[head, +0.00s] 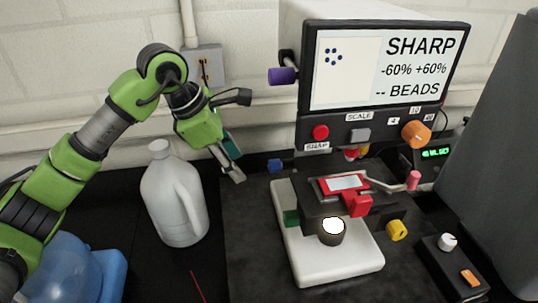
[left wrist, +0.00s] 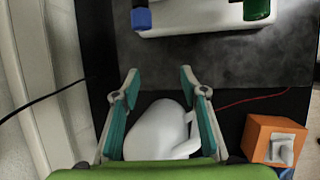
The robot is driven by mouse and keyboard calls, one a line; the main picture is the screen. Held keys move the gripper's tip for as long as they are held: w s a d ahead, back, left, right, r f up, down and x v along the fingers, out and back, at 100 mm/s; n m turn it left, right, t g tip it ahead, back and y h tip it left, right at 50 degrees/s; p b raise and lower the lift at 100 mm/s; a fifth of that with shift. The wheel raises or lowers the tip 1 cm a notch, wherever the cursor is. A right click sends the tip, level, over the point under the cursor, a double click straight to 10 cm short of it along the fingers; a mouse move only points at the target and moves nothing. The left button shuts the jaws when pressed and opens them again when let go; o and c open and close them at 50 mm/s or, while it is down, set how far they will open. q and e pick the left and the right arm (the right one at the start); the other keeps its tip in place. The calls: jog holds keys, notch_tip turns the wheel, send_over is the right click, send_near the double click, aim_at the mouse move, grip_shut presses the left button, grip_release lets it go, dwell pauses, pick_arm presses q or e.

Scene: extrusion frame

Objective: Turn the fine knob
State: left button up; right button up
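No readable label marks a fine knob. A dark blue knob (head: 275,165) sits at the left side of the microscope-like device (head: 365,262); it also shows at the top of the left wrist view (left wrist: 141,18). A green knob (head: 291,217) is lower on the same side and also shows in the left wrist view (left wrist: 257,9). A yellow knob (head: 397,230) is on the right side. My left gripper (head: 234,172) is left of the blue knob, apart from it. Its fingers are spread and empty in the left wrist view (left wrist: 158,80). My right gripper is not in view.
A white jug (head: 174,195) stands left of the device, close below my left gripper. A screen (head: 385,70) reading SHARP is behind, with a purple knob (head: 283,75) and an orange knob (head: 416,134). Bare dark mat (head: 248,240) lies between jug and device.

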pick_arm(q)
jog(key=p, duration=0.3)
send_over(271, 162)
jog(key=a, duration=0.1)
jog(key=shift+s+r, duration=0.25)
jog(key=shift+s, duration=0.2)
jog(key=x, duration=0.1)
jog(key=p+x, duration=0.1)
jog(key=x, duration=0.2)
jog(key=shift+a+f, duration=0.15)
jog(key=shift+a, duration=0.15)
jog(key=shift+d+f+p, duration=0.15)
jog(key=shift+f+p, duration=0.2)
jog(key=shift+f, duration=0.2)
jog(key=shift+w, duration=0.1)
jog(key=c, duration=1.1)
